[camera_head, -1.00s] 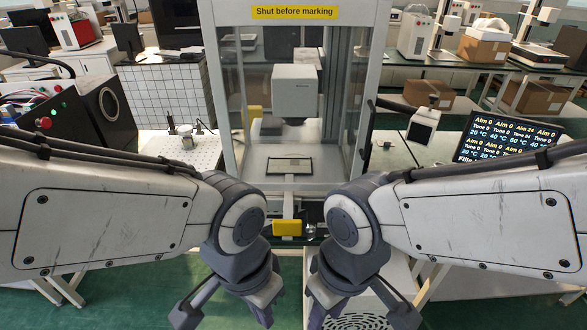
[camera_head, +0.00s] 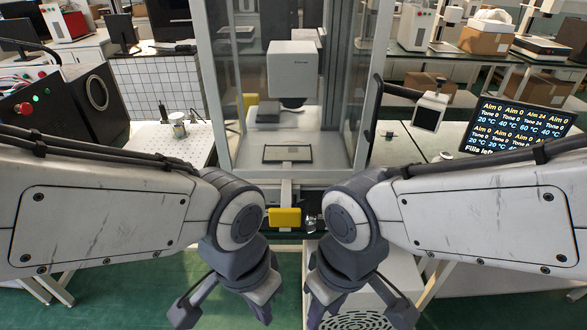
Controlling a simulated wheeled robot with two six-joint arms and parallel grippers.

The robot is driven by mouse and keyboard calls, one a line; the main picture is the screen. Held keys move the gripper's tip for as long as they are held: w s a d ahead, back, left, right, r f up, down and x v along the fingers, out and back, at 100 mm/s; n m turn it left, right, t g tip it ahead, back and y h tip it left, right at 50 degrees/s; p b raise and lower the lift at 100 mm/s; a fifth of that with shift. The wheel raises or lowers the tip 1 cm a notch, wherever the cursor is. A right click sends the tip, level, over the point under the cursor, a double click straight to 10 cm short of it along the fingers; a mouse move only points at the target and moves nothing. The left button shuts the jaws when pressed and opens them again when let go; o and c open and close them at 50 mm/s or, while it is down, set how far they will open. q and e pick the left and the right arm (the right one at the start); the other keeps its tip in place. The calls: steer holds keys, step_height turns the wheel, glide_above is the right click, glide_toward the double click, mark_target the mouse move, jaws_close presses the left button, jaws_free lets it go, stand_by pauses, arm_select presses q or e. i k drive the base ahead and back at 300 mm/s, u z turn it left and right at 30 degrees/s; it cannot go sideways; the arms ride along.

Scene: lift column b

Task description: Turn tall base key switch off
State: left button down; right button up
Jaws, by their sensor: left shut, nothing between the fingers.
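No key switch can be made out clearly on any tall base here. A black box (camera_head: 50,120) at the left edge carries a red button (camera_head: 26,108) and a small green one. My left gripper (camera_head: 222,316) hangs at the bottom of the view, shut and empty, far from that box. My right gripper (camera_head: 360,316) mirrors it to the right, in front of a white cabinet with a round vent (camera_head: 352,322). Its tips run to the lower edge, so its opening cannot be told. Neither gripper touches anything visible.
A glass-sided cabinet (camera_head: 212,100) with a white machine head (camera_head: 293,70) stands ahead. A yellow block (camera_head: 285,217) and a small metallic part (camera_head: 312,223) sit at its front. A display screen (camera_head: 518,128) stands right. Green floor shows below.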

mark_target(311, 229)
steer(key=z, duration=2.5)
steer(key=k, duration=0.7)
steer(key=u, duration=1.35)
